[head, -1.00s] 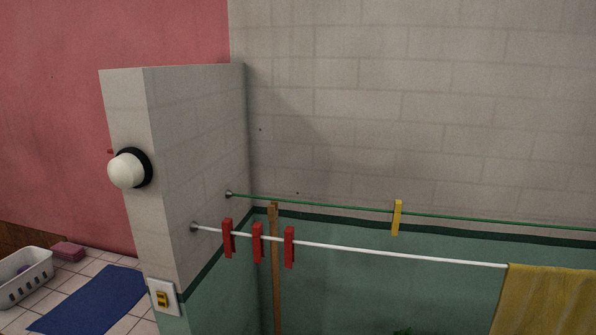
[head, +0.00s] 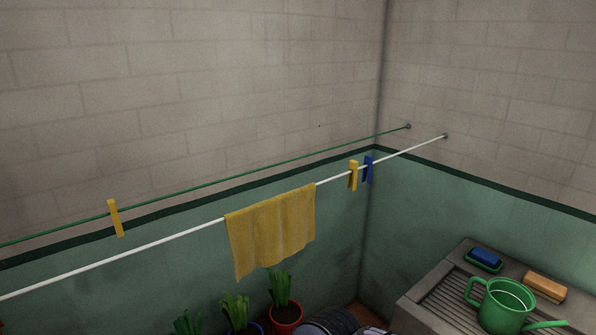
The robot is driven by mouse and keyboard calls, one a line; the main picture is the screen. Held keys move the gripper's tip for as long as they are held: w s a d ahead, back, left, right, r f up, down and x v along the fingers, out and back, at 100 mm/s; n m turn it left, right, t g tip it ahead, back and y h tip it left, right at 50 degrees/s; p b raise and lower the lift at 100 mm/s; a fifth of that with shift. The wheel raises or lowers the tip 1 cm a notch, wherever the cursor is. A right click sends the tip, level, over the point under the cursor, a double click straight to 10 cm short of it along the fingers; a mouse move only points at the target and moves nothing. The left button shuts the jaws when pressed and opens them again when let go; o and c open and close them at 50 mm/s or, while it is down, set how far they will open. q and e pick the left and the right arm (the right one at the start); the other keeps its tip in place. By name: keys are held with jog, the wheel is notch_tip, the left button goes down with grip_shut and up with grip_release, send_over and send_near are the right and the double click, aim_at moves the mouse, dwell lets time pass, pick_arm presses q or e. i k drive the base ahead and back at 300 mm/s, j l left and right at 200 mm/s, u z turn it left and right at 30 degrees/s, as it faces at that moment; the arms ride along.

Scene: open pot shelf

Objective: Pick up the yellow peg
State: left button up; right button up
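One yellow peg (head: 116,218) hangs on the thin green line at the left of the head view. A second yellow peg (head: 353,176) is clipped on the white line, right of the yellow cloth, close beside a blue peg (head: 368,169). Both yellow pegs hang roughly upright, the left one slightly tilted. I cannot make out either of my grippers in this view.
A yellow cloth (head: 272,232) hangs over the white line (head: 120,260), which runs in front of the green line (head: 260,172). Potted plants (head: 283,304) stand below. A stone sink (head: 440,283) at lower right holds a green watering can (head: 503,305), a blue soap (head: 486,257) and an orange block (head: 544,287).

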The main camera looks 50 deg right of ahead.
aim_at(352, 179)
jog(key=z, duration=2.15)
jog(key=i+l, duration=0.15)
jog(key=i, duration=0.25)
jog(key=i+l, duration=0.15)
jog(key=i, duration=0.2)
jog(key=i+l, duration=0.2)
jog(key=i, duration=0.2)
